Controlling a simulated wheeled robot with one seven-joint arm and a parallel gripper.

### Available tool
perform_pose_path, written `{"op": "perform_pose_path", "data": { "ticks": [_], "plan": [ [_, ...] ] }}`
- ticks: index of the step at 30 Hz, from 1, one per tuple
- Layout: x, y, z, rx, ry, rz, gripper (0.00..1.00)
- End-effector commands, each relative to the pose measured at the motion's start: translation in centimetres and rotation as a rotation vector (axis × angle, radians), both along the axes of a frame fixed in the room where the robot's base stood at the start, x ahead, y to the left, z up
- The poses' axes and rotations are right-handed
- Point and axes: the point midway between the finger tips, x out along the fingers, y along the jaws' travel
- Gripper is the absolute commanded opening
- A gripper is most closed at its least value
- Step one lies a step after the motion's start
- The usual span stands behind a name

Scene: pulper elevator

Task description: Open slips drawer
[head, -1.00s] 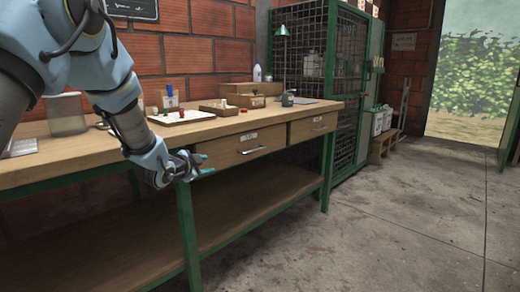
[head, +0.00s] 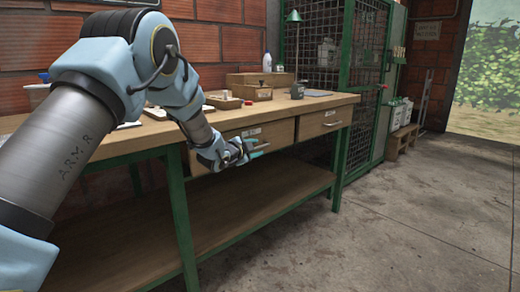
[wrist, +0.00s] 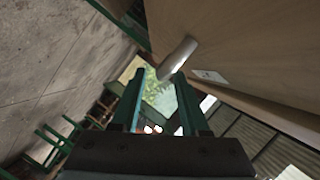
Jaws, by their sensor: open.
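Two wooden drawers sit side by side under the bench top: a nearer left drawer (head: 280,133) and a farther right drawer (head: 320,121). Each front has a small white label, too small to read. My gripper (head: 262,147) is open in front of the left drawer and partly covers its front and handle. In the wrist view, the metal handle (wrist: 178,58) is just beyond the tips of my gripper (wrist: 160,76), closest to the right finger. The drawer label (wrist: 208,76) shows beside it. I cannot tell whether the handle is between the fingers.
A mesh cabinet (head: 362,85) stands behind. The concrete floor (head: 420,220) at right is clear.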

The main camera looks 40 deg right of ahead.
Motion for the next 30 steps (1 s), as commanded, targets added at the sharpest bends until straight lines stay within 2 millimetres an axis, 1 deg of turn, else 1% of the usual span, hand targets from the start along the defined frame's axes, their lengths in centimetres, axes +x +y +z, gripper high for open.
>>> {"op": "perform_pose_path", "data": {
  "ticks": [1,3,7,11,18,20,30],
  "plan": [
    [0.2,-0.8,-0.3,0.001,0.000,-0.001,0.45],
    [0.4,-1.6,-0.5,-0.001,0.000,-0.001,0.45],
    [0.7,-2.6,-0.6,0.000,-0.001,-0.001,0.45],
    [0.9,-3.0,-0.7,0.001,0.000,0.000,0.45],
    [0.9,-3.1,-0.7,0.001,0.000,0.000,0.45],
    [0.9,-3.1,-0.7,0.001,0.000,0.000,0.39],
    [0.9,-3.0,-0.7,0.001,0.000,0.001,0.01]
  ]
}}
